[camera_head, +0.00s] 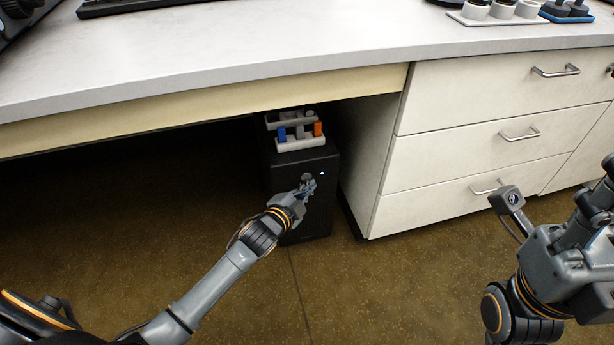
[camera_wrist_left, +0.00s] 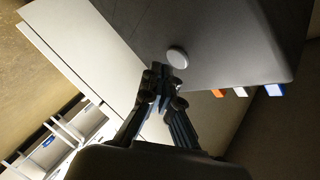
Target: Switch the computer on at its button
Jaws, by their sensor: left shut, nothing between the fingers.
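The computer (camera_head: 318,205) is a black tower standing on the floor under the desk, beside the drawer cabinet. A small bright bluish-white spot (camera_head: 322,173) shows on its front, near the top. In the left wrist view, a round pale button (camera_wrist_left: 177,58) sits on the dark computer face (camera_wrist_left: 235,40). My left gripper (camera_head: 308,182) is shut and empty in front of the computer's upper front. In the left wrist view its fingertips (camera_wrist_left: 165,78) are close to the button's edge; I cannot tell whether they touch it. My right gripper's fingers are not in view.
A grey tray (camera_head: 301,143) with blue and orange pieces sits on top of the computer. The white drawer cabinet (camera_head: 425,215) stands close on its right. The desk edge (camera_head: 200,82) overhangs above. The floor (camera_head: 130,220) to the left is clear.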

